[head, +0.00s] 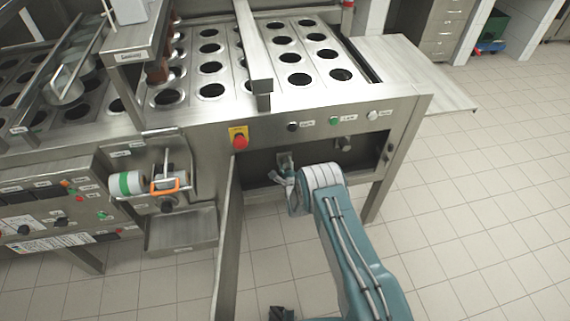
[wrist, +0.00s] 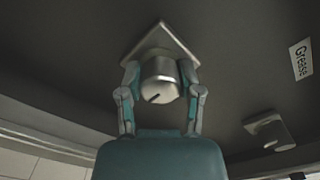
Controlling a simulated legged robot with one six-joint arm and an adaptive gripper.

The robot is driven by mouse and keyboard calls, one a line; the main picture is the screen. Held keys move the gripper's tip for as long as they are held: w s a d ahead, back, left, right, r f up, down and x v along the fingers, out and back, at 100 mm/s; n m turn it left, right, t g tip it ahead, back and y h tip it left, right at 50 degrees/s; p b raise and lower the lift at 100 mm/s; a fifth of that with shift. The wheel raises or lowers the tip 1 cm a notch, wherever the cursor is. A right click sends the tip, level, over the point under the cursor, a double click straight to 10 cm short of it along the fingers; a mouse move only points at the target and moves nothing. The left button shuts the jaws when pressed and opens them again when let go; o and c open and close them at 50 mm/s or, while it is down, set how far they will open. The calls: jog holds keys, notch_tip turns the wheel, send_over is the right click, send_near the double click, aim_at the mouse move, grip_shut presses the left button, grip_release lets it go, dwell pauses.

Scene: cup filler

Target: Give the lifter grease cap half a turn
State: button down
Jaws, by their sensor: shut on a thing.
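A round metal grease cap (wrist: 158,90) with a dark slanted mark on its face sits on a diamond-shaped metal plate (wrist: 160,42) in the wrist view. My gripper (wrist: 160,74) is shut on this cap, one finger on each side. In the head view my gripper (head: 284,177) reaches into the open compartment under the machine's top, and the cap there is mostly hidden by it. A white label reading "Grease" (wrist: 301,59) is on the dark surface to the right. I cannot read the word "lifter" anywhere.
An open door (head: 229,240) hangs left of my arm. A red emergency button (head: 240,142) is above. The tiled floor (head: 490,230) at right is free.

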jog(key=shift+s+d+f+m, duration=0.1)
jog(key=shift+s+f+m, duration=0.1)
jog(key=shift+f+m, duration=0.15)
jog(key=shift+c, duration=1.3)
grip_release()
jog(key=shift+f, duration=0.15)
jog(key=shift+w+r, duration=0.15)
jog(key=shift+r, duration=0.05)
jog(key=shift+r, duration=0.1)
jog(key=v, duration=1.2)
